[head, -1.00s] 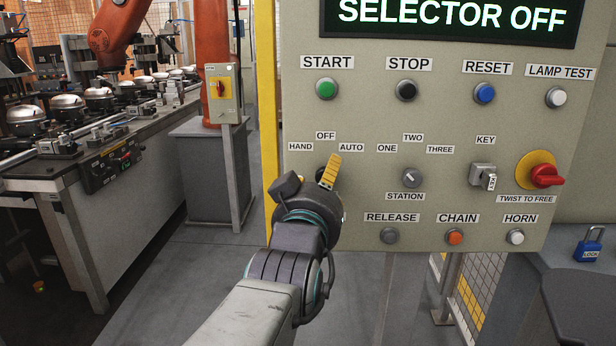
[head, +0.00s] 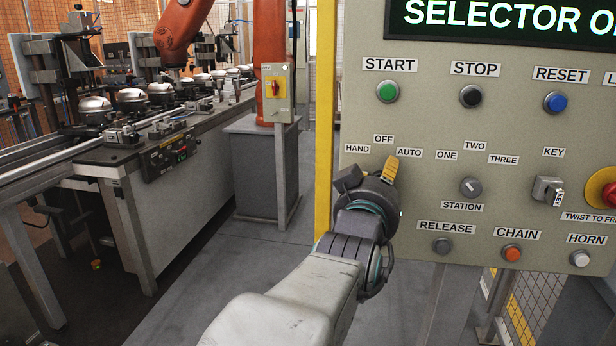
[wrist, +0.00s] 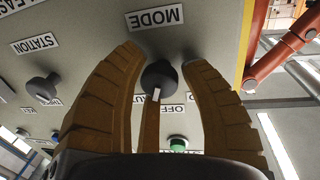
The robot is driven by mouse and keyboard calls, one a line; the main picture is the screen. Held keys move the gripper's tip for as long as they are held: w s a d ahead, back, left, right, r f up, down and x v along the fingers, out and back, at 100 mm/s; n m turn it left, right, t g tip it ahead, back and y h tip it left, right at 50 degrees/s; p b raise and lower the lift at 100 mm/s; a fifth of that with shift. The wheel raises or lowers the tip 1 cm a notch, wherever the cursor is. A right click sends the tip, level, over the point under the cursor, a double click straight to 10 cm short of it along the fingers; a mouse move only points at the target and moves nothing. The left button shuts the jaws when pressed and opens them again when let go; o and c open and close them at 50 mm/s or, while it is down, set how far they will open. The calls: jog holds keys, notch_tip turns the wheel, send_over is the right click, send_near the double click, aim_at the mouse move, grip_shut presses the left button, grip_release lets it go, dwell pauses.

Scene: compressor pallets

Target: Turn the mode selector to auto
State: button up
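The mode selector (wrist: 160,75) is a dark round knob with a white mark, seen in the wrist view below the MODE label (wrist: 155,17), which appears upside down. My gripper (wrist: 162,60) has its ribbed yellow-brown fingers apart, one on each side of the knob, with narrow gaps showing. In the head view my gripper (head: 386,174) is at the panel (head: 420,195), just under the OFF label (head: 383,139) and AUTO label (head: 409,152), and hides the knob. The display (head: 510,20) reads "SELECTOR O", cut off at the picture's edge.
The station selector (head: 471,187) sits to the right of my gripper, with the key switch (head: 547,189) beyond it. The release button (head: 442,245) is below. A yellow post (head: 325,120) edges the panel on the left. Open floor (head: 235,260) lies left of my arm.

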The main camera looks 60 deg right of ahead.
grip_shut()
jog(key=shift+f+m+b, duration=0.2)
jog(key=shift+m+b, duration=0.7)
jog(key=shift+b, duration=0.3)
jog(key=m+b, duration=0.1)
jog(key=b, duration=0.1)
jog(key=shift+r+b, duration=0.1)
jog(key=shift+b, duration=0.25)
jog(key=shift+r, duration=0.25)
grip_release()
jog(key=o, duration=0.4)
jog(key=shift+f, duration=0.1)
